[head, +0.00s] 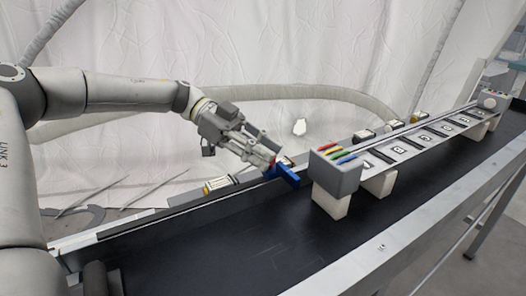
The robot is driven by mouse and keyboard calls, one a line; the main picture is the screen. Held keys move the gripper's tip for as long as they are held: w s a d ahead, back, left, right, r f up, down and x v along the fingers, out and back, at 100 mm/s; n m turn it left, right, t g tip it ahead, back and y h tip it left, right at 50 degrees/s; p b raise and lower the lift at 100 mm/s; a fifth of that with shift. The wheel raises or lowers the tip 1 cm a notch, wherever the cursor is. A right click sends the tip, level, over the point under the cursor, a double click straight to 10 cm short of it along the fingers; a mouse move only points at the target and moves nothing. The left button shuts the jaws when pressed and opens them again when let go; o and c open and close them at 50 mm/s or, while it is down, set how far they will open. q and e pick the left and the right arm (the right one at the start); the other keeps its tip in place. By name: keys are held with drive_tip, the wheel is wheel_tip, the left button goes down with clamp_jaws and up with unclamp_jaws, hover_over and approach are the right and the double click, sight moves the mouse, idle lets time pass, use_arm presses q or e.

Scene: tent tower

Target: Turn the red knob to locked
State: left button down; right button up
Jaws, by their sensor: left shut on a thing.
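My left gripper (266,158) reaches in from the left, with its fingertips at the far edge of the black conveyor-like bench. It is shut on the red knob (274,162), of which only a small red sliver shows at the fingertips. The fingers hide most of the knob, so I cannot tell how far it is turned, and no locked mark is readable. A blue part (288,176) sits just beside and below the fingertips. My right gripper is not in the view.
A grey block with coloured strips (336,172) stands on white feet right of the gripper. A long rail with several marked plates (430,134) runs to the back right. Black belt surface (240,248) in front is clear. A hose and white sheeting hang behind.

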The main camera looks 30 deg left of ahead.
use_arm(q)
drive_tip(key=c, duration=1.3)
unclamp_jaws()
drive_tip(key=v, duration=1.2)
drive_tip(key=shift+f, duration=0.1)
drive_tip(key=shift+s, duration=0.1)
